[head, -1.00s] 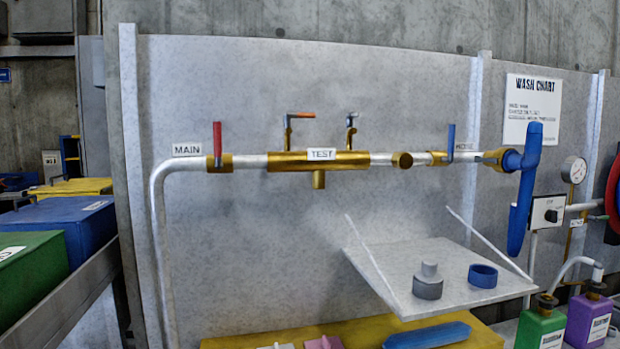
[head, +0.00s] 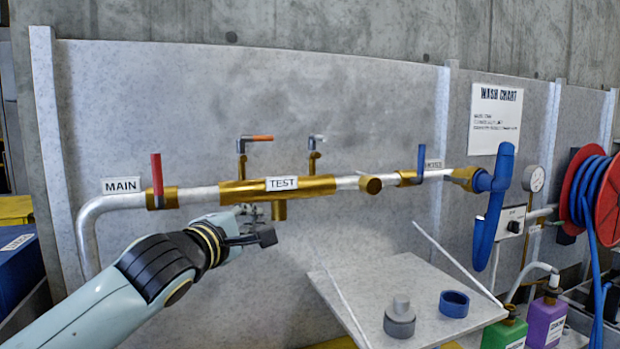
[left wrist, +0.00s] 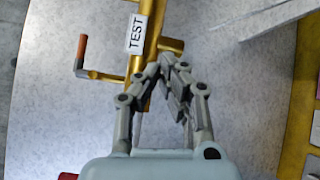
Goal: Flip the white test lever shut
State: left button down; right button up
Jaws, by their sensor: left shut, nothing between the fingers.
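The white test lever (head: 318,138) sits on a brass stem at the right end of the brass TEST block (head: 235,193), its short handle pointing right, roughly level. An orange-handled lever (head: 258,138) stands on the block's left end and also shows in the left wrist view (left wrist: 82,50). My left gripper (head: 250,212) is shut and empty, just below the block beside its downward spout (head: 279,210). In the left wrist view its fingers (left wrist: 167,65) overlap the brass block; contact cannot be told. The white lever is not visible there. My right gripper is out of view.
A red upright lever (head: 157,180) by the MAIN sign and a blue upright lever (head: 420,163) flank the block on the same pipe. A tilted grey shelf (head: 345,290) juts out below right, holding a grey fitting and blue ring.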

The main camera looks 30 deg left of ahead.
pick_arm(q)
notch_tip(320, 180, up, 11)
jog(key=m+t+p, duration=0.1)
jog(key=t, duration=0.1)
jog(key=shift+w+d+f+h+p, duration=0.15)
jog(key=shift+w+d+h+p, duration=0.2)
jog(key=shift+w+h, duration=0.1)
jog(key=shift+w, duration=0.1)
jog(key=p, duration=0.4)
send_near(313, 136)
jog(key=w+a, duration=0.2)
jog(key=a, duration=0.1)
jog(key=w+d+p, duration=0.1)
jog(key=w+d, duration=0.1)
jog(key=w, duration=0.1)
jog(key=shift+d+r+p, duration=0.25)
jog(key=shift+r+p, duration=0.1)
jog(key=shift+p, duration=0.05)
jog(key=shift+s, duration=0.1)
